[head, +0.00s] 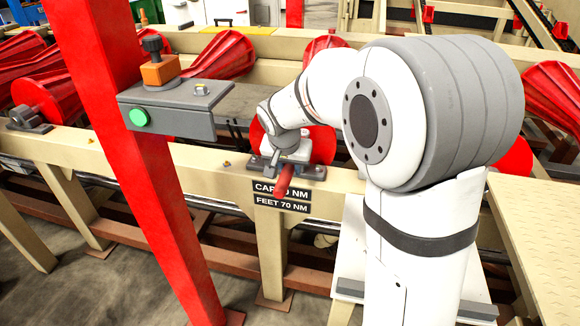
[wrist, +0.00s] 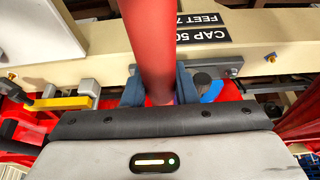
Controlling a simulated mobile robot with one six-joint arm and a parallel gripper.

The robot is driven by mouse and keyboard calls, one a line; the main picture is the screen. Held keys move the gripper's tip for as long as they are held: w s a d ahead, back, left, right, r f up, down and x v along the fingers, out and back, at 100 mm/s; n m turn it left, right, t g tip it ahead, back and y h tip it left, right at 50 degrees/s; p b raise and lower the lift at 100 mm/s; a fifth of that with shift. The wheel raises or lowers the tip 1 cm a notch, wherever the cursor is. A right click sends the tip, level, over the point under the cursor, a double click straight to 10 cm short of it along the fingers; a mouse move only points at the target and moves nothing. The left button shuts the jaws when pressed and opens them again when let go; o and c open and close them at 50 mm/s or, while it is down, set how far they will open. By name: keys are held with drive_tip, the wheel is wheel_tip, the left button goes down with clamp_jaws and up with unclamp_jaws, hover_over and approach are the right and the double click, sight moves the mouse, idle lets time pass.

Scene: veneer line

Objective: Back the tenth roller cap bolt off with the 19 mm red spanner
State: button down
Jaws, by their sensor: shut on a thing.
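My gripper (head: 290,150) is at the beige rail, low over a grey roller bearing block (head: 312,172). In the wrist view its dark blue fingers (wrist: 158,88) are shut on the red spanner (wrist: 150,40). The spanner's thick red handle points away from my gripper; in the head view it (head: 283,186) sticks out over the rail's front edge. The spanner's jaw end and the tenth cap bolt are hidden behind my gripper, so I cannot tell whether they are engaged.
A torque sign (head: 281,195) reading CAP and FEET is on the rail front. A red post (head: 140,170) with a grey control box (head: 180,112) stands left of my arm. Red rollers (head: 226,55) lie behind. A beige deck (head: 540,210) is at right.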

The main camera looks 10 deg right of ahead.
drive_tip(key=shift+f+b, duration=0.6)
drive_tip(key=shift+f, duration=0.05)
drive_tip(key=d+n+y, duration=0.3)
drive_tip(key=d+n, duration=0.5)
drive_tip(key=d, duration=0.3)
drive_tip(key=shift+d+n, duration=0.15)
drive_tip(key=shift+n, duration=0.15)
idle(1.5)
drive_tip(key=shift+s+a+m+p, duration=0.2)
drive_tip(key=shift+a+m+p, duration=0.1)
drive_tip(key=shift+a+m, duration=0.15)
